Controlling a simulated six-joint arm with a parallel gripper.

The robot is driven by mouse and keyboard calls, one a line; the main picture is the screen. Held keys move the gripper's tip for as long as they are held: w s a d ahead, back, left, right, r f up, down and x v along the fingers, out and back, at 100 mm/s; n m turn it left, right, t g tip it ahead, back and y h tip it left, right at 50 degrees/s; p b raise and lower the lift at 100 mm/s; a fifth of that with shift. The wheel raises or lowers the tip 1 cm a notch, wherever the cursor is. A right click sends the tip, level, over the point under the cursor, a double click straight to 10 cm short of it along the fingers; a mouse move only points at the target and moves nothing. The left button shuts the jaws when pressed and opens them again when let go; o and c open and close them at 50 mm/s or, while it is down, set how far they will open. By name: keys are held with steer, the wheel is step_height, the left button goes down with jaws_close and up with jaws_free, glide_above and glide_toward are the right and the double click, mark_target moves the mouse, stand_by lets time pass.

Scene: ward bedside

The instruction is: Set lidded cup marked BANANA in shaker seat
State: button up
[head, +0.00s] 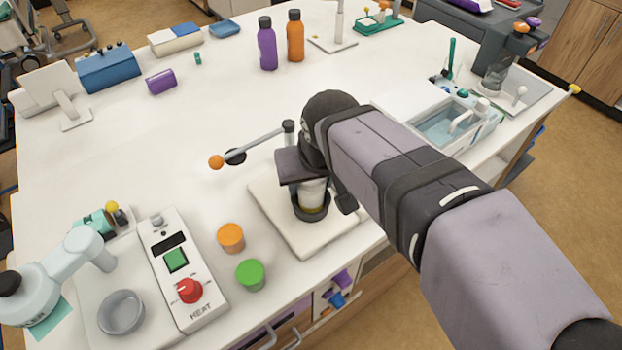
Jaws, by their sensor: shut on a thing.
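My gripper (318,186) is shut on a small pale cup (312,195) with a yellowish tint, over the white shaker base (272,208). The cup looks upright. Its lower end is at the dark round seat (311,212) on that base; I cannot tell whether it rests on the bottom of the seat. My gripper hides the cup's top, and no marking on it can be read. A orange-lidded cup (231,237) and a green-lidded cup (250,275) stand on the table left of the base.
A heater box (180,270) with a red knob stands at the left front. A lever with an orange ball (216,162) reaches left behind the base. A sink basin (445,128) is at the right.

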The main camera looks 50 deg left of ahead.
steer(key=shift+f+b, duration=0.3)
steer(key=shift+f, duration=0.2)
stand_by(0.6)
steer(key=o, duration=1.7)
steer(key=shift+r+p, duration=3.7)
steer(key=shift+r, duration=0.3)
